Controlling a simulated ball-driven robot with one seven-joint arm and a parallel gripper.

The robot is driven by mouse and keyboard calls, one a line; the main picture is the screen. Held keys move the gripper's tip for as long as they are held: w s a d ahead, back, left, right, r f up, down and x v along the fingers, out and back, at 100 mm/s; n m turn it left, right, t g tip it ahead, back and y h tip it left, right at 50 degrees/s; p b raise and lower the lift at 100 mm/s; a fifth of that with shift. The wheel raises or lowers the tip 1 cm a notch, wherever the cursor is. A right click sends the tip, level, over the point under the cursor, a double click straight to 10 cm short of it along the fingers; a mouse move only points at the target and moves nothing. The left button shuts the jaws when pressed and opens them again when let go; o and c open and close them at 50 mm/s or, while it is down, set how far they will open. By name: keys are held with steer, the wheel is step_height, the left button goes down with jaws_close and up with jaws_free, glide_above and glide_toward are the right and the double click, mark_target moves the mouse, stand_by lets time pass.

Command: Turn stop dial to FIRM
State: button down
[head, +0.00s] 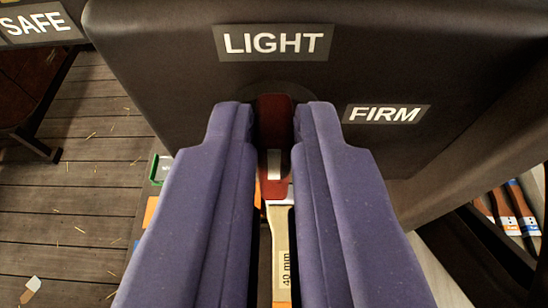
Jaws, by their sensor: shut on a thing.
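The stop dial (274,140) has a dark red bar-shaped knob with a white mark on its lower part. The bar stands vertical in the picture, on a round dark base on the press's dark panel. The LIGHT label (274,42) is straight above the dial. The FIRM label (386,114) is to the right of it and slightly tilted. My gripper (275,115) has two purple fingers, one on each side of the red bar, shut on it. The fingers hide the sides of the dial and part of its base.
A SAFE label (38,24) is at the upper left. A brush marked 40 mm (282,245) shows below, between the fingers. Several brushes (510,210) lie at the right. Wooden floorboards (75,210) with straw bits are at the left.

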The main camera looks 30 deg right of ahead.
steer(key=shift+s+d+f+m+t+y+p, duration=0.35)
steer(key=shift+m+t+y, duration=0.55)
steer(key=shift+m, duration=1.35)
steer(key=shift+s+d+f+m+t+y+p, duration=0.15)
steer(key=shift+d+f+m+t+y+p, duration=0.3)
steer(key=shift+m+t, duration=1.3)
steer(key=shift+s+d+f+m+t+y+p, duration=0.35)
steer(key=shift+f+m+t+y, duration=0.3)
steer(key=shift+m, duration=2.05)
steer(key=shift+w, duration=0.1)
steer(key=c, duration=1.2)
jaws_free()
steer(key=shift+d, duration=0.1)
steer(key=shift+o, duration=0.2)
